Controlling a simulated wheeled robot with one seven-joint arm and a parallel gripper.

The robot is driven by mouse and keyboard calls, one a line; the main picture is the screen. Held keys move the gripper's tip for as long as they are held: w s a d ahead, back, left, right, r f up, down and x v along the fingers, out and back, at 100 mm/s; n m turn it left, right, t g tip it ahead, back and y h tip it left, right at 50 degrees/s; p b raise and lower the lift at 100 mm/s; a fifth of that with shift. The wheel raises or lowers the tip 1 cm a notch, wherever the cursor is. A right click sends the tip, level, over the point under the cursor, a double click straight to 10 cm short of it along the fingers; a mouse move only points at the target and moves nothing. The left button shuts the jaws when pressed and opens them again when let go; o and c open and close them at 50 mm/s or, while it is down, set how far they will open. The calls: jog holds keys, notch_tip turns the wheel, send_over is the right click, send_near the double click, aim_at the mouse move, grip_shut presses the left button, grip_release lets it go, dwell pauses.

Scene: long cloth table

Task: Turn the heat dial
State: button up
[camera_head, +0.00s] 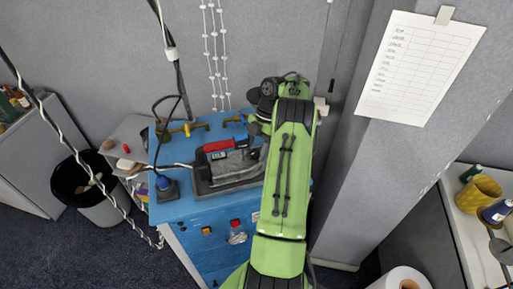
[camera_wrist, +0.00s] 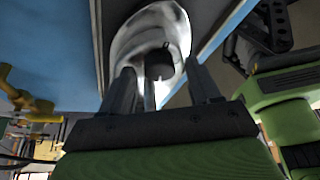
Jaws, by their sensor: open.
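In the wrist view my gripper (camera_wrist: 163,82) is open, its two dark fingers apart. A glossy white-and-grey rounded piece (camera_wrist: 150,28) with a dark round part (camera_wrist: 159,63) lies beyond and between the fingertips. I cannot tell whether this is the heat dial, or whether the fingers touch it. In the head view a grey device with a red and blue handle (camera_head: 222,146) sits on a dark tray (camera_head: 201,187) on the blue cabinet (camera_head: 190,209). No part there is clearly readable as the heat dial. My green arm covers the cabinet's right side and hides my gripper.
An orange button (camera_head: 206,230) and a small glossy fitting (camera_head: 237,237) are on the cabinet front. Yellow taps (camera_head: 186,129) stand at its back. A dark bin (camera_head: 84,176) is left. A grey partition (camera_head: 350,150) stands close on the right.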

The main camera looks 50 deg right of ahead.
jog(key=v, duration=1.2)
dwell(0.3)
